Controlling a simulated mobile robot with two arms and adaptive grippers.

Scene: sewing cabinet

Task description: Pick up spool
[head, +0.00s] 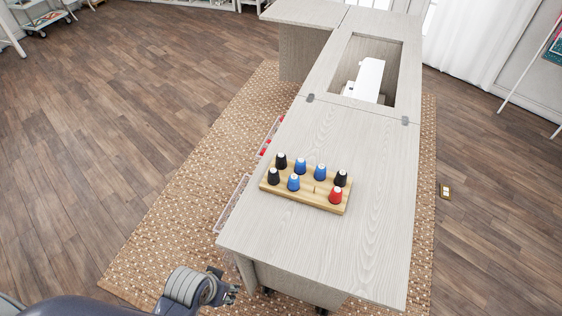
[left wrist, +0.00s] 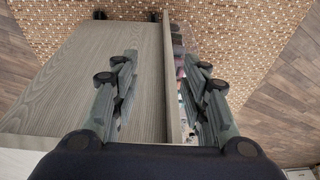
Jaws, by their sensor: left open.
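Several spools stand upright in two rows on a wooden rack (head: 306,202) on the cabinet top in the head view. The back row has a black spool (head: 281,161), two blue spools (head: 320,172) and a black spool (head: 341,178). The front row has a black spool (head: 274,177), a blue spool (head: 294,183), a bare peg and a red spool (head: 337,196). My left gripper (head: 228,287) is low at the near left, beside the cabinet and apart from the rack. In the left wrist view its fingers (left wrist: 158,75) are spread and empty. My right gripper is out of view.
The cabinet top (head: 360,240) is clear around the rack. A white sewing machine (head: 368,80) sits in the far recess. Two open drawers (head: 232,204) stick out on the left side. A drawer edge (left wrist: 168,60) runs between the fingers in the wrist view.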

